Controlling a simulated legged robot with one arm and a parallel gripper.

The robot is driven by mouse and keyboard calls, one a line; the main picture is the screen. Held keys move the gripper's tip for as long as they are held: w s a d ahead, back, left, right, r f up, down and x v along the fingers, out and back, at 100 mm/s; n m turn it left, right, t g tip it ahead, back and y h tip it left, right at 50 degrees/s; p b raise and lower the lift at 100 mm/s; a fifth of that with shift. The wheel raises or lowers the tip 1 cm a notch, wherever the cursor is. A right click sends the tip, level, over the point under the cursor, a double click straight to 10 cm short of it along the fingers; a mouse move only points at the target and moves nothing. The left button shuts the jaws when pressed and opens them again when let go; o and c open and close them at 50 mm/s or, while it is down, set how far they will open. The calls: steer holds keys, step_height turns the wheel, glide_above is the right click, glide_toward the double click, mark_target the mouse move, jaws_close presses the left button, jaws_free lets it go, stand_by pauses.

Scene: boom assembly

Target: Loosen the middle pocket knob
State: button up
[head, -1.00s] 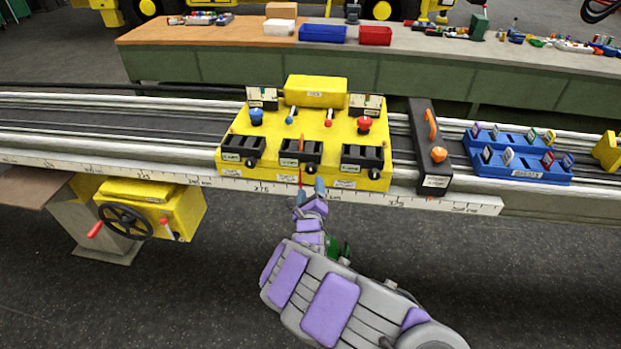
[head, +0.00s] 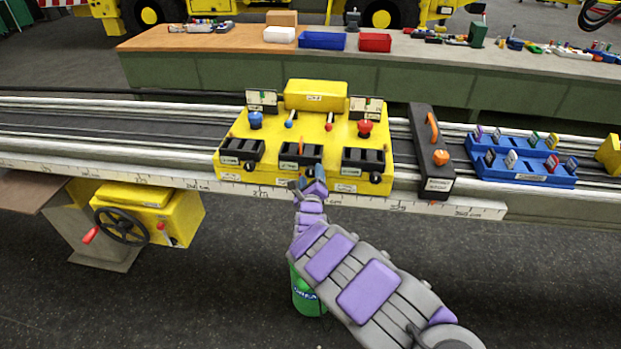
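The yellow carriage (head: 340,137) sits on the rail and carries three black pockets along its front. The middle pocket (head: 290,148) has a thin orange-red piece standing in it. Its knob is not clearly visible; my gripper (head: 311,180) is at the pocket's lower right front and covers that area. The fingertips are small and dark there, so I cannot tell whether they are closed on the knob. The left pocket (head: 239,151) shows a black knob (head: 249,166) at its lower right. The right pocket (head: 362,158) shows a similar knob (head: 376,178).
A blue knob (head: 255,120), a red knob (head: 365,127) and small levers are on the carriage top. A black block with an orange handle (head: 432,155) and a blue rack (head: 521,172) stand to the right. A green canister (head: 308,297) is below my arm.

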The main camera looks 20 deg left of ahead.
steer(key=c, duration=1)
